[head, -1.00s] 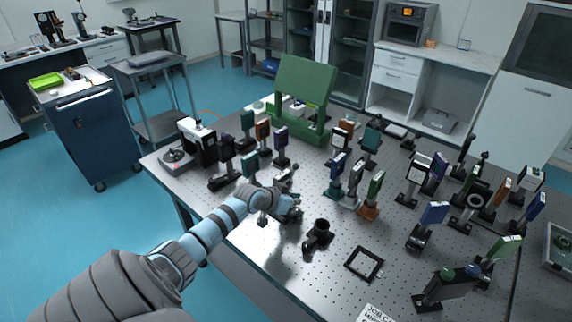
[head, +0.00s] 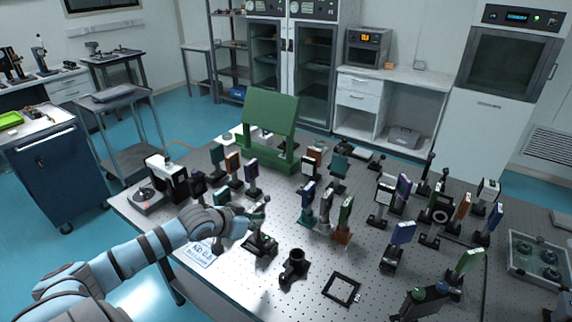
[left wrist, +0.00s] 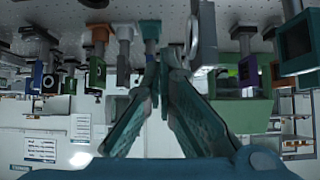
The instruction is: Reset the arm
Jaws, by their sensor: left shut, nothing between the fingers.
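My left arm (head: 150,245) reaches in from the left over the near left part of the optical table (head: 330,262). Its gripper (head: 260,208) is above the table among upright mounts; its tips are small and hard to make out here. In the left wrist view the two fingers (left wrist: 158,68) meet at their tips with nothing between them. A dark mount (head: 262,243) stands just below the gripper in the head view. I cannot tell whether they touch. My right gripper is not in view.
Several upright optic mounts crowd the table's middle and right. A green panelled stand (head: 270,118) is at the back. A black post base (head: 294,266) and a square black frame (head: 342,289) lie near the front. A blue cart (head: 55,170) stands left.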

